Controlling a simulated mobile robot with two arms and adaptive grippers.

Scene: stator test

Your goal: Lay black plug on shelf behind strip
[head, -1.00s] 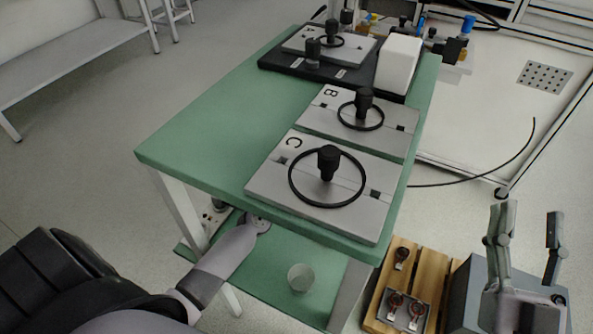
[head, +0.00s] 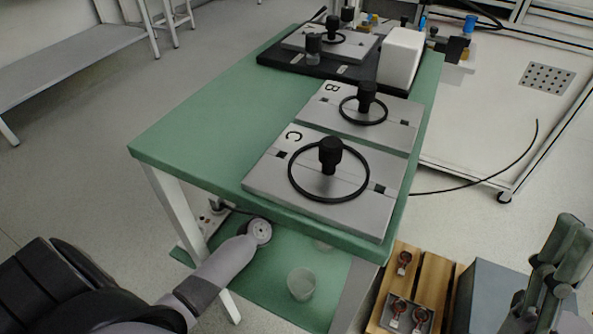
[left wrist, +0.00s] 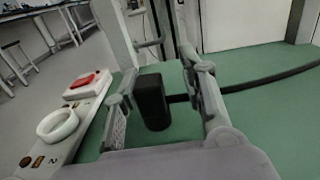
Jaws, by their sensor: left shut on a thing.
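The black plug (left wrist: 153,102) is a dark upright block between the fingers of my left gripper (left wrist: 163,85), which is shut on it. A black cable runs off to the right from it. The white strip (left wrist: 75,122), with a red switch and a white ring socket, lies left of the plug. The green shelf (left wrist: 180,125) is below and around the plug. In the head view, my left arm reaches under the table and its gripper is hidden; part of the strip (head: 209,222) shows on the lower shelf (head: 265,285). My right gripper (head: 570,235) is seen side-on at the right edge, its fingers overlapping.
The green table top (head: 200,130) is above the shelf and carries plates B (head: 335,115) and C (head: 300,175). A clear cup (head: 301,284) stands on the shelf. A table leg (head: 180,205) is near my left arm. A wooden rack (head: 428,285) stands at right.

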